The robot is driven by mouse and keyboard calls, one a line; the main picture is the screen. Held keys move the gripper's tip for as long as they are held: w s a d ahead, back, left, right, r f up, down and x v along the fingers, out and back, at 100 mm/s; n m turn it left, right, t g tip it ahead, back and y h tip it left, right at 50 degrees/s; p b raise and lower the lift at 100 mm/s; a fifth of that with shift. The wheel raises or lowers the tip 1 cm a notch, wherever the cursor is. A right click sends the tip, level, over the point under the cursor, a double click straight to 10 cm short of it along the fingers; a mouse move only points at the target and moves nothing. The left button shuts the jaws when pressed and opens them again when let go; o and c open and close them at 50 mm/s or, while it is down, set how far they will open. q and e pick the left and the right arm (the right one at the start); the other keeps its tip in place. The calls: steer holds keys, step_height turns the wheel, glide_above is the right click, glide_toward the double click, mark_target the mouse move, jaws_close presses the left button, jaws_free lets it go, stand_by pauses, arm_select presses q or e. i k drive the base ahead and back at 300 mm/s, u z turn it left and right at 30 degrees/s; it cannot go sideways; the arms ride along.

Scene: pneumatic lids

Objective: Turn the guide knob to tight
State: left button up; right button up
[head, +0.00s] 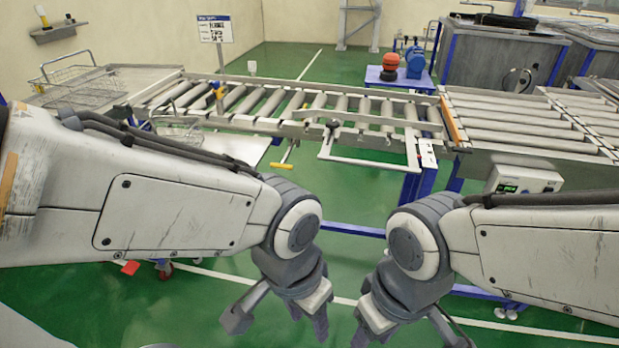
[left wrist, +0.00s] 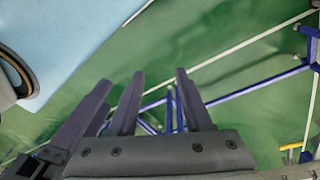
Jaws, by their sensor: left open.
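A small black knob (head: 333,124) sits on the near side rail of the roller conveyor (head: 290,118), in the head view. I take it for the guide knob; its setting is too small to read. A pale bent bar (head: 365,162) hangs out from the rail just below it. My left gripper (head: 278,316) is open and empty, pointing down over the floor, well in front of and below the conveyor. Its dark fingers also show in the left wrist view (left wrist: 158,82), over green floor. My right gripper (head: 405,333) is beside it, fingers apart and empty.
A yellow-handled lever (head: 282,165) hangs under the conveyor. A grey control box (head: 524,180) stands at the right. A blue table (head: 398,78) with red and blue devices stands behind. A wire basket (head: 78,88) is at the left. Open floor lies before the conveyor.

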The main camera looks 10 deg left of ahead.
mark_target(331, 125)
steer(key=u, duration=0.25)
steer(key=k, duration=0.6)
steer(key=z, duration=0.65)
steer(key=i, duration=1.65)
steer(key=u, duration=0.9)
